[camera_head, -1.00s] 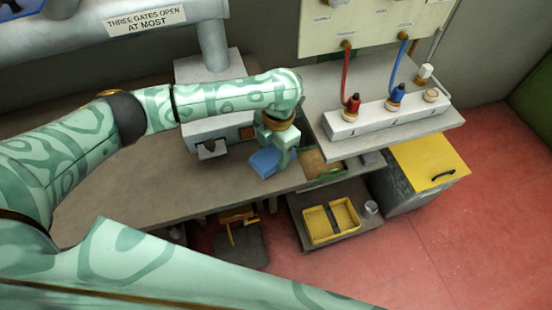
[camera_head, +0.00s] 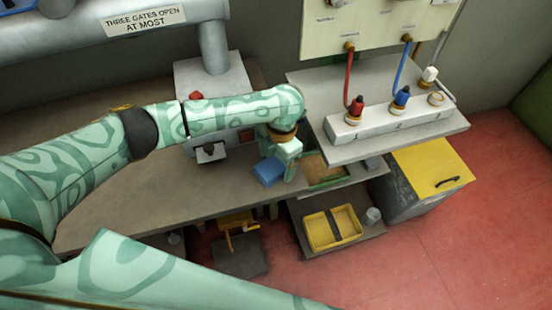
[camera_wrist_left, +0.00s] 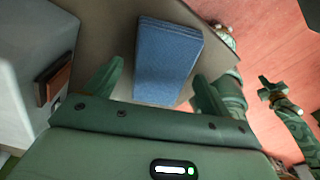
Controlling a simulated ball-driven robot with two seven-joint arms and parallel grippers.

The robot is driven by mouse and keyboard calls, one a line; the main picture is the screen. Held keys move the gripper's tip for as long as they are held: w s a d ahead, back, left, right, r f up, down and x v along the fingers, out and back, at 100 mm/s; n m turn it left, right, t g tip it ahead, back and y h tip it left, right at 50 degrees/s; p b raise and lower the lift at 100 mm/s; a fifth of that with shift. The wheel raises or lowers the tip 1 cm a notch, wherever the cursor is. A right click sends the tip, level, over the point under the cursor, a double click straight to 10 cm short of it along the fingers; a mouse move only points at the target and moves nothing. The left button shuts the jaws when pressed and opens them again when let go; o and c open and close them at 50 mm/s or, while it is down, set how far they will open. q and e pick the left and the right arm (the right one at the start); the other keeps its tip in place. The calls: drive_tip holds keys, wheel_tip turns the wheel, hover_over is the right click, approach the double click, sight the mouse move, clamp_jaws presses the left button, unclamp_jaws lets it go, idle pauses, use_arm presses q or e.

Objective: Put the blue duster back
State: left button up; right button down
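The blue duster (camera_head: 269,170) is a blue block at the front edge of the grey bench (camera_head: 150,195), left of the green-rimmed tray. My left gripper (camera_head: 284,165) is right above and beside it. In the left wrist view the duster (camera_wrist_left: 168,55) shows between the two fingers of the left gripper (camera_wrist_left: 160,80). The fingers stand apart, with a narrow gap on each side of the duster. I cannot tell how far the duster is below the fingertips. My right gripper does not show clearly; a green jointed shape at the wrist view's right edge may be part of my right arm.
A green-rimmed tray (camera_head: 318,181) is just right of the duster. A white block with red and blue plugs (camera_head: 385,127) stands on the shelf. A yellow tray (camera_head: 318,236) is lower down, left of a yellow-topped cabinet (camera_head: 432,158). A grey box (camera_head: 205,75) stands behind.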

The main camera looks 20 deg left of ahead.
use_arm(q)
drive_tip(key=shift+r, duration=0.1)
wheel_tip(320, 180, up, 12)
drive_tip(key=w+p, duration=0.1)
drive_tip(key=p, duration=0.3)
drive_tip(key=shift+d, duration=0.45)
